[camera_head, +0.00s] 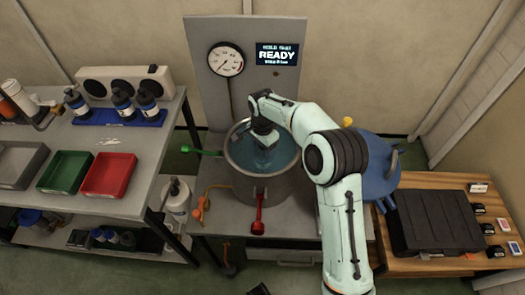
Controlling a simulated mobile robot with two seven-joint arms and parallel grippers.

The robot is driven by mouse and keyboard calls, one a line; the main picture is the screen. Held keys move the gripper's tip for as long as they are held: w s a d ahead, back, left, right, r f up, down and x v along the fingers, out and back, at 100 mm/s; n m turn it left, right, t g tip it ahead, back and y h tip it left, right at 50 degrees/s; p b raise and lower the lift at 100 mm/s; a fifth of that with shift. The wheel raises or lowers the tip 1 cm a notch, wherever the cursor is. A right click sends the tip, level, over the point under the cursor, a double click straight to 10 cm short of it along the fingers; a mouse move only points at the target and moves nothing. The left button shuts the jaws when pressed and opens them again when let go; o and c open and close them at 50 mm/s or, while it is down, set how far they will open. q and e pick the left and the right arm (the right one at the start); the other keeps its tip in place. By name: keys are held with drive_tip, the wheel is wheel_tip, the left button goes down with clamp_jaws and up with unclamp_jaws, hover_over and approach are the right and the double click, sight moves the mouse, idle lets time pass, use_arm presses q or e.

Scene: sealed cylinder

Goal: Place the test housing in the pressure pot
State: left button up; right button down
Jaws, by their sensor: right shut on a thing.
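The pressure pot (261,187) is an open grey metal cylinder on the bench in the middle, with bluish liquid inside. My right arm comes in from the lower right and bends down over the pot. My right gripper (265,140) points down into the pot's mouth, near its back rim. It is shut on the test housing, which is mostly hidden below the gripper, so I cannot tell how deep it sits or whether it touches the pot.
A blue lid (377,185) is right, partly behind my arm. A gauge (226,60) and a READY display (277,54) are behind. Side tables hold trays and a black case (435,222).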

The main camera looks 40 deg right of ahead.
drive_tip(key=shift+f, duration=0.25)
drive_tip(key=shift+f, duration=0.1)
drive_tip(key=shift+c, duration=0.8)
unclamp_jaws()
drive_tip(key=shift+f, duration=0.1)
wheel_tip(320, 180, up, 12)
drive_tip(key=shift+r+p, duration=0.2)
drive_tip(key=shift+p, duration=0.75)
